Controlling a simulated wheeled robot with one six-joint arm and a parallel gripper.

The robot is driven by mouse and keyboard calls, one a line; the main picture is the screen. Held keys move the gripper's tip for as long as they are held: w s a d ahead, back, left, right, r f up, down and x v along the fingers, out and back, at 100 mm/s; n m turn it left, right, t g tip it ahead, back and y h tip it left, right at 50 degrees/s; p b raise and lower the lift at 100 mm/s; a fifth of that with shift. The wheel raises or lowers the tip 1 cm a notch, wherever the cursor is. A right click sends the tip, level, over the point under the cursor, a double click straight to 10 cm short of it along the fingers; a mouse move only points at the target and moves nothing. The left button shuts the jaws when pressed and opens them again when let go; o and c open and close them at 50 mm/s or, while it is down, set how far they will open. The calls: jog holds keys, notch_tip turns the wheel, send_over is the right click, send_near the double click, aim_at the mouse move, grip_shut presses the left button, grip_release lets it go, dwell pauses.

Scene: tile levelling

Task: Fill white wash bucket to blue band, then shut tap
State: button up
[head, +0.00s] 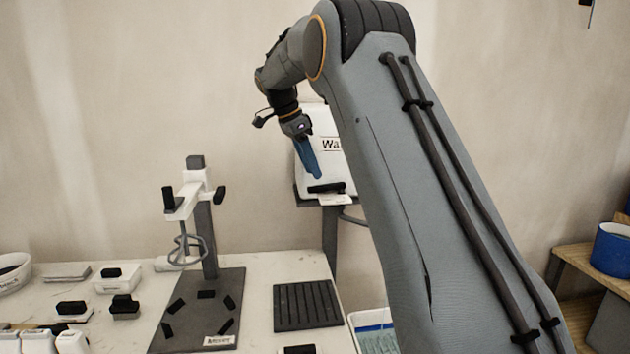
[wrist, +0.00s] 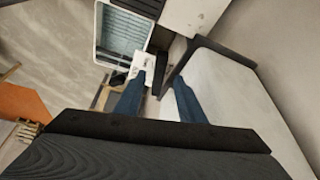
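The white tank (head: 312,175), with lettering beginning "Wa", stands on a dark stand against the wall. A black tap lever (head: 327,187) lies at its lower front, above a white plate (head: 335,199). My gripper (head: 310,172) hangs in front of the tank, blue fingers pointing down near the lever. In the wrist view the fingers (wrist: 157,98) are apart, with a dark bar showing between them; contact cannot be told. The white wash bucket (head: 366,315) stands low, right of the table, partly hidden by my arm. A blue band and teal contents show; the exact level is unclear.
The table (head: 262,268) holds a mixer stand (head: 208,235) on a dark base, a ribbed dark mat (head: 306,306), several small black-and-white pieces and a white bowl (head: 12,275). A blue tub (head: 612,250) sits on a wooden shelf at right.

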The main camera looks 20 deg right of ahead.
jog(key=shift+v, duration=1.45)
